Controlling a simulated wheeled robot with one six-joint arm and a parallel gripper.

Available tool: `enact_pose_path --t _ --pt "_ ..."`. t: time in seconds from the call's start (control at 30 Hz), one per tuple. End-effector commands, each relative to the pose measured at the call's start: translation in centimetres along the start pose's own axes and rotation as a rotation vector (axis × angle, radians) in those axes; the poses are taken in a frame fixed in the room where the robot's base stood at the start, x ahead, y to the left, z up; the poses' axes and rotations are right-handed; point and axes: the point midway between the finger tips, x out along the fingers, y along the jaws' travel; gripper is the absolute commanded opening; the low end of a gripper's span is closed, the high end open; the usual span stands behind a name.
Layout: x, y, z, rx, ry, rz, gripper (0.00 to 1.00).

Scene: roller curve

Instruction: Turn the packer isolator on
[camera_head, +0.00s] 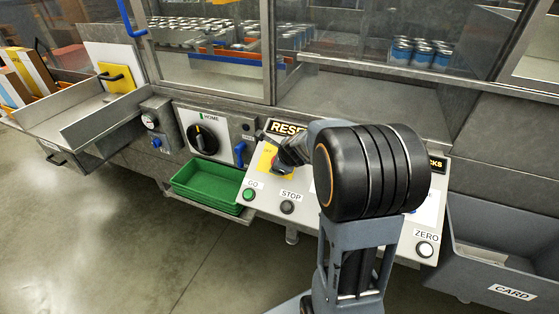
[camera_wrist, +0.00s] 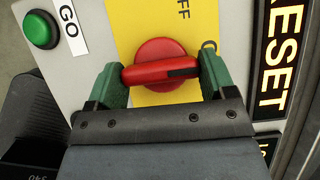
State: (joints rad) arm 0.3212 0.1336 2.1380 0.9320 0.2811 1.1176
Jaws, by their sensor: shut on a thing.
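The packer isolator is a red rotary handle (camera_wrist: 160,70) on a round red base, set on a yellow plate (camera_wrist: 125,20). In the wrist view its bar lies nearly crosswise, with a dark mark on the right half and part of the word OFF above right. My gripper (camera_wrist: 161,78) has its two green fingers closed on the bar's two ends. In the head view the yellow plate (camera_head: 265,157) sits on the sloping panel below the RESET sign, and my gripper (camera_head: 281,160) covers most of the handle.
A green GO button (camera_head: 249,194) and a dark STOP button (camera_head: 288,207) sit just below the yellow plate. A ZERO button (camera_head: 424,249) is at the panel's right end. A black HOME dial (camera_head: 203,139) and green trays (camera_head: 208,184) are to the left. Glass guards stand behind the panel.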

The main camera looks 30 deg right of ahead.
Motion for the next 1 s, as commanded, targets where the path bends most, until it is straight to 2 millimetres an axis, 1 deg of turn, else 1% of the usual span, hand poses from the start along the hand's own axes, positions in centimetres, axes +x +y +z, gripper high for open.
enact_pose_path --t 0.03,0.07,0.2,0.3,0.5,0.63,0.77,1.0 --pt "0.0 0.0 -0.1 0.006 0.0 0.001 0.53" --pt "0.0 0.0 0.0 0.006 0.0 0.001 0.79" --pt "0.0 0.0 0.0 0.004 0.0 0.001 0.92" --pt "0.0 0.0 0.0 0.003 0.0 0.001 1.0" --pt "0.0 0.0 0.0 0.002 -0.001 0.001 1.0" --pt "-0.9 -0.1 0.1 0.002 -0.001 0.0 1.0" --pt "-3.2 -0.2 0.2 0.002 -0.002 -0.002 1.0" --pt "-8.2 -0.2 0.2 0.002 -0.001 -0.003 1.0"
